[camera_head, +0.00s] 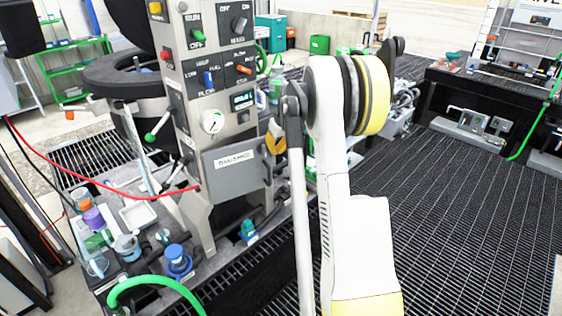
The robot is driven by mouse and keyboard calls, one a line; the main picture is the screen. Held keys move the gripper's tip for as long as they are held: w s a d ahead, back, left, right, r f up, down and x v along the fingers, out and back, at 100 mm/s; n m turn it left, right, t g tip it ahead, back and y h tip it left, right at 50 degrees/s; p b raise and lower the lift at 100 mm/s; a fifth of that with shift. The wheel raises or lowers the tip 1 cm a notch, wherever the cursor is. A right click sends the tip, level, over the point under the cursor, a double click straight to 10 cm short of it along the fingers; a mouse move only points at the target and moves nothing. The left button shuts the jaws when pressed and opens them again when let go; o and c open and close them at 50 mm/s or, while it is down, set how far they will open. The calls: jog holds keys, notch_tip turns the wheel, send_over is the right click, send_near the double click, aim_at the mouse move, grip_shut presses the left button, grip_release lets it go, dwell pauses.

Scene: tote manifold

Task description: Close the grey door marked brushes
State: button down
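The grey door (232,168) with a white label, which seems to read BRUSHES, is low on the front of the grey control column. A dark upright handle (267,166) is at its right edge. A dark space shows just below the door. From this one view I cannot tell how far the door stands from its frame. My white arm, with a yellow band, rises in front and to the right of the door.
The control column (211,75) carries knobs, switches and a dial above the door. A tray bench (140,236) with bottles and a blue-capped jar (178,259) is at lower left. Red and green hoses cross there. Dark grated floor (460,220) lies open at right, before a black bench.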

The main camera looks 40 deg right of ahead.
jog(key=w+d+n+y, duration=0.1)
jog(key=w+n, duration=0.2)
jog(key=w, duration=0.4)
dwell(0.5)
